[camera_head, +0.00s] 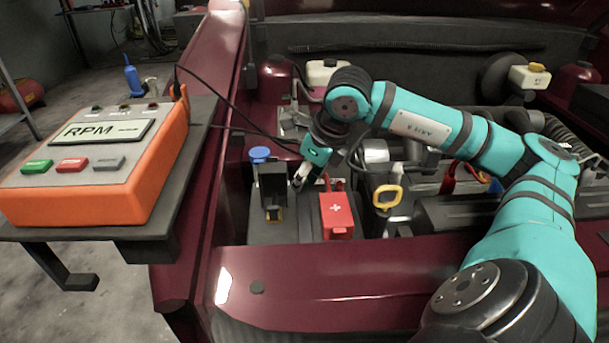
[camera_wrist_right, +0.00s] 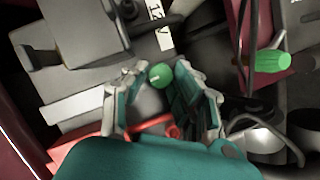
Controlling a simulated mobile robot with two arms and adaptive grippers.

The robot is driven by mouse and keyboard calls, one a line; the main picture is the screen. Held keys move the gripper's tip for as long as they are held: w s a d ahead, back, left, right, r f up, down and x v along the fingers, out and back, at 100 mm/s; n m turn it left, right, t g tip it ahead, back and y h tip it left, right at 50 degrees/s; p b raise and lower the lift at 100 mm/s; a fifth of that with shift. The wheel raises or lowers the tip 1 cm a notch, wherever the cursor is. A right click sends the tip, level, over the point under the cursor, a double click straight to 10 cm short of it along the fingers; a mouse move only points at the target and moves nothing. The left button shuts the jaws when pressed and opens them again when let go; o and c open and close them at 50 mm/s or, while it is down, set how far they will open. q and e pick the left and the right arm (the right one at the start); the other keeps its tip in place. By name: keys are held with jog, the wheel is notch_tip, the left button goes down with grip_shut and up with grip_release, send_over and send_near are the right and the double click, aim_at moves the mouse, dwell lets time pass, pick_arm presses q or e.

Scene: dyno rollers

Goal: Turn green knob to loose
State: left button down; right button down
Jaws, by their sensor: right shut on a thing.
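The green knob (camera_wrist_right: 160,76) is small and round with a pale mark. It sits between the fingertips of my right gripper (camera_wrist_right: 162,70) in the right wrist view, and the gripper is shut on it. In the head view my right gripper (camera_head: 300,182) reaches down into the engine bay, beside the battery area, and hides the knob there. A second green knob-like piece (camera_wrist_right: 270,61) lies to the right in the wrist view, apart from the fingers. My left gripper is not in view.
A red battery terminal cover (camera_head: 337,215) is close to the right of the gripper, and a black block (camera_head: 271,185) to its left. A yellow ring handle (camera_head: 387,196) stands farther right. An orange RPM box (camera_head: 160,165) sits on a side shelf. A dark cable crosses the car's edge.

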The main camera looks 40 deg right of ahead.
dwell(0.3)
jog(key=c, duration=1.1)
grip_release()
jog(key=shift+o, duration=0.2)
jog(key=v, duration=1.2)
